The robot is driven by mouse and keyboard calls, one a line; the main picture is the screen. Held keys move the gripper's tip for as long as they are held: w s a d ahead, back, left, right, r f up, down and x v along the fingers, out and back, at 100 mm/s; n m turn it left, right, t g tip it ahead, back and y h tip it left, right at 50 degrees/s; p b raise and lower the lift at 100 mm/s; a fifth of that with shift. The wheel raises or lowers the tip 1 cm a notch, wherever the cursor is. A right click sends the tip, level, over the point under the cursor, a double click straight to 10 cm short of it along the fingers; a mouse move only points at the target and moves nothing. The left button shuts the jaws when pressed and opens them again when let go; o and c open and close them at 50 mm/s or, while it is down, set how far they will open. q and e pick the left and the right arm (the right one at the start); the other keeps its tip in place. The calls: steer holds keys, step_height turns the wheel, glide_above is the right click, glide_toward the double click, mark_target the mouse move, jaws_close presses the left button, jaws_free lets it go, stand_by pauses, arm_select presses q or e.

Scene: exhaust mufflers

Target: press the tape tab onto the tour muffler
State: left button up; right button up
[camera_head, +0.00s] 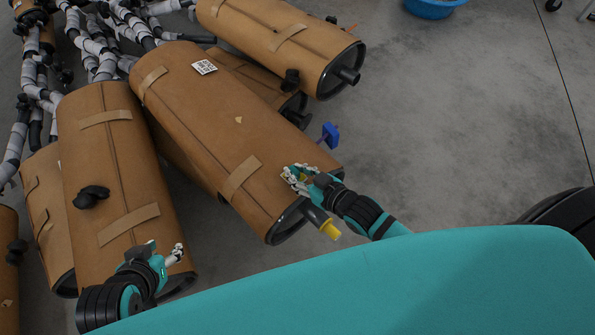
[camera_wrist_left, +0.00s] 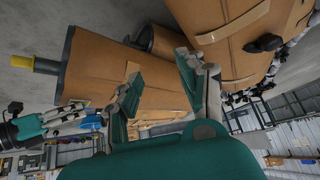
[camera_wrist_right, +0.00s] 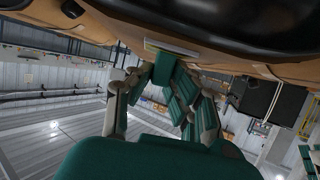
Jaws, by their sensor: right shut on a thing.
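A brown-wrapped muffler (camera_head: 215,120) with a white code label (camera_head: 204,67) and tape strips lies in the middle; its near end carries a pipe with a yellow cap (camera_head: 330,229). I cannot read which muffler is the tour one. My right gripper (camera_head: 298,179) is at this muffler's near right side, shut on a small yellowish piece that looks like the tape tab (camera_wrist_right: 172,49); the fingers largely hide it. Whether the piece touches the wrap is unclear. My left gripper (camera_head: 168,258) is open and empty over the near end of the left muffler (camera_head: 100,165); its fingers (camera_wrist_left: 158,78) stand apart.
Another wrapped muffler (camera_head: 275,40) lies at the back, with more partly hidden underneath and at left. Wrapped pipes (camera_head: 95,45) crowd the upper left. A blue plug (camera_head: 329,134) sticks out beside the middle muffler. Grey floor is free at right, with a blue tub (camera_head: 432,8) beyond.

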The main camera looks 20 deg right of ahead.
steer(key=shift+r+p, duration=0.65)
steer(key=shift+p, duration=0.05)
arm_select(q)
steer(key=shift+s+a+g+p, duration=0.75)
steer(key=shift+s+g, duration=0.95)
steer(key=shift+s, duration=1.35)
arm_select(e)
steer(key=shift+r, duration=0.5)
steer(key=shift+r+p, duration=0.4)
steer(key=shift+r, duration=0.1)
steer(key=shift+r+p, duration=0.7)
steer(key=shift+p, duration=0.1)
steer(key=shift+r+p, duration=0.6)
steer(key=shift+p, duration=0.1)
arm_select(q)
step_height(320, 180, down, 16)
steer(key=g+p, duration=0.1)
steer(key=shift+w+y, duration=0.15)
steer(key=shift+y, duration=0.25)
arm_select(e)
steer(key=shift+r, duration=0.5)
